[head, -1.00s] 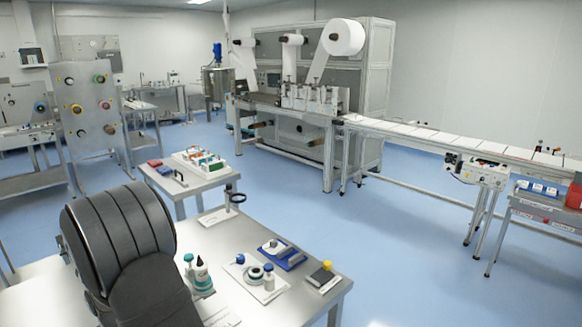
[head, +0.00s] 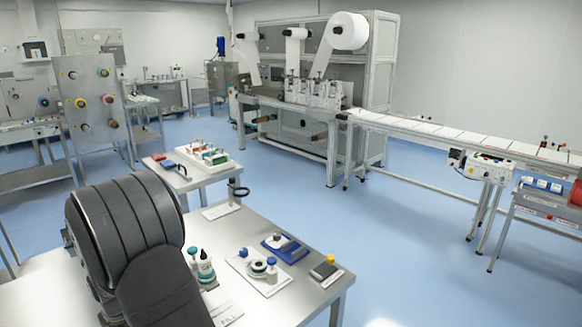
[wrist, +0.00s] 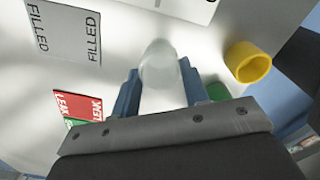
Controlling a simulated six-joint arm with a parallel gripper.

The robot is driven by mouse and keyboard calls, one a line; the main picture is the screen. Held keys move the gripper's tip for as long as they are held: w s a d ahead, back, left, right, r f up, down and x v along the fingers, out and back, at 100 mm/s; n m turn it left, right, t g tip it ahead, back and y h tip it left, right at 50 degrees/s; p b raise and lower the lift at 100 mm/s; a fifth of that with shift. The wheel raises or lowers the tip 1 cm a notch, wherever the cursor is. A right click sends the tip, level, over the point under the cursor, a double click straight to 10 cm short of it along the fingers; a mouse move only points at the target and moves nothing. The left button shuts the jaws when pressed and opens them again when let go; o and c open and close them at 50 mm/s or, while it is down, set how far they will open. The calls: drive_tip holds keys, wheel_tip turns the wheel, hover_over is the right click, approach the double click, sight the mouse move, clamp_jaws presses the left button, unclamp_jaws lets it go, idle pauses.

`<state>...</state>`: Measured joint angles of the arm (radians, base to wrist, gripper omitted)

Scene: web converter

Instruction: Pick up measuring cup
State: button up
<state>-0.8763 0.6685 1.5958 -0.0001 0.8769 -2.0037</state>
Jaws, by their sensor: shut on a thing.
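In the wrist view, my gripper (wrist: 160,88) has its blue fingers on both sides of a pale, translucent, rounded cup (wrist: 158,66), which looks like the measuring cup. The fingers are shut on it. It is over or on a pale surface; I cannot tell whether it touches that surface. In the head view, my dark arm hides the gripper and the cup.
A yellow ring-shaped piece (wrist: 247,62) and a green piece (wrist: 218,91) are close to the right finger. Labels reading FILLED (wrist: 64,32) and LEAK (wrist: 78,104) lie to the left. A dropper bottle (head: 205,267) and a white tray (head: 245,262) stand on the steel table (head: 285,305).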

wheel_tip(320, 180, up, 4)
drive_tip(key=shift+r, duration=0.1)
idle(0.5)
idle(0.4)
